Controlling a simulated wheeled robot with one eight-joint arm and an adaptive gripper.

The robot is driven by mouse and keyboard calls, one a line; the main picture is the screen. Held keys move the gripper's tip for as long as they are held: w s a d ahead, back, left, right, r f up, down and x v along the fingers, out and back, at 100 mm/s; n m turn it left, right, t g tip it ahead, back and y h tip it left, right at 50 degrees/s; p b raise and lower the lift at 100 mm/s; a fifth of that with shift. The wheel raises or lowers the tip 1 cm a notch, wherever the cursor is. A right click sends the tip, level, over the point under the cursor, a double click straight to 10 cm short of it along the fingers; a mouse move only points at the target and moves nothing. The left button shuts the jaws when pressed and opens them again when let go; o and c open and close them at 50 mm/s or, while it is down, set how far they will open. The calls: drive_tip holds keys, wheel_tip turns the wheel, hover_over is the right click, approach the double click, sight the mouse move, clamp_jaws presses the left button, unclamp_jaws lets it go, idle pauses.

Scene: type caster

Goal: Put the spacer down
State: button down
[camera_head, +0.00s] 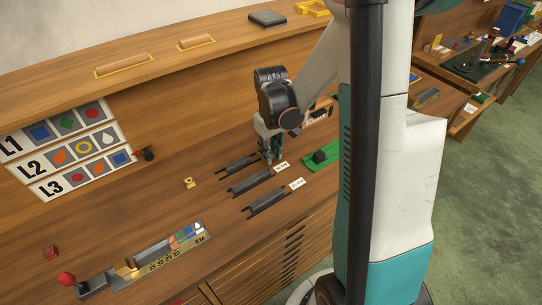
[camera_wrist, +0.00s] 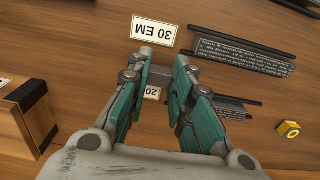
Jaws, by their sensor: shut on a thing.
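My gripper (camera_head: 268,158) is low over the wooden desk, at the right end of the dark rails. In the wrist view my gripper (camera_wrist: 166,62) has its two teal fingers closed on a small dark grey block, which I take to be the spacer (camera_wrist: 160,76). Below the block, a white label marked 20 (camera_wrist: 152,93) shows partly between the fingers. A label reading 30 EM (camera_wrist: 155,33) lies just beyond the fingertips. In the head view I cannot make out the spacer, and whether it touches anything beneath is unclear.
Dark slotted rails (camera_head: 266,203) lie left of and below my gripper. A green tray (camera_head: 327,163) with a black block is to the right. A yellow piece (camera_head: 189,183) and a red piece (camera_head: 50,252) lie on the desk. A long metal holder (camera_head: 150,268) is at the front left.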

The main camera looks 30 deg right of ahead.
drive_tip(key=shift+f, duration=0.6)
drive_tip(key=shift+f, duration=0.1)
drive_tip(key=c, duration=1.4)
unclamp_jaws()
drive_tip(key=shift+f, duration=0.1)
